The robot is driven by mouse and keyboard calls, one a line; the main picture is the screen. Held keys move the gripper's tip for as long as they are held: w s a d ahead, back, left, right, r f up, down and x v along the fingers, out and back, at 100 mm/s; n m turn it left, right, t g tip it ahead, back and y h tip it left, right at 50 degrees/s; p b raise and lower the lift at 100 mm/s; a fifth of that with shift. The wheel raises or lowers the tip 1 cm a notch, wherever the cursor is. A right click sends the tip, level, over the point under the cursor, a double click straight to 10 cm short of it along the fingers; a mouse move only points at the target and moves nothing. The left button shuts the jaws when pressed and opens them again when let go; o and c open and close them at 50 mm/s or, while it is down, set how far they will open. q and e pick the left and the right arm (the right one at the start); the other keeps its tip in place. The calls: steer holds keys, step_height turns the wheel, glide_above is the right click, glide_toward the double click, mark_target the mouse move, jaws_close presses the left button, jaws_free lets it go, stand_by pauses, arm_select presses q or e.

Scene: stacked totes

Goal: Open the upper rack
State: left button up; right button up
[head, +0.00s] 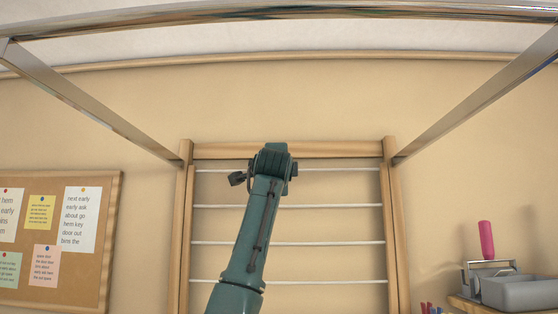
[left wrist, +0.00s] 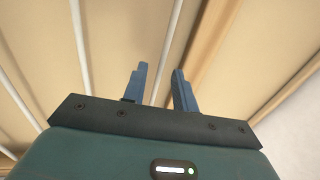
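The rack is a wooden frame on the wall with several white horizontal rods (head: 335,206). Its wooden top rail (head: 345,150) runs between two posts. A single green arm, which I take as my left, reaches up in front of it, its end (head: 273,162) by the top rail and uppermost rod. The fingers are hidden in the head view. In the left wrist view my left gripper (left wrist: 161,67) is open, with a white rod (left wrist: 171,45) running between or behind the fingers and a wooden rail (left wrist: 207,50) beside the right finger. Contact cannot be told. My right gripper is not in view.
A chrome bar (head: 300,15) crosses overhead, with slanted chrome side arms (head: 95,110) running toward the rack's posts. A corkboard (head: 110,215) with notes hangs at left. At right, a grey tray (head: 520,292) and a pink-handled item (head: 486,240) are on a shelf.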

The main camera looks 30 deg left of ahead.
arm_select(q)
steer(key=shift+x, duration=0.85)
jaws_close()
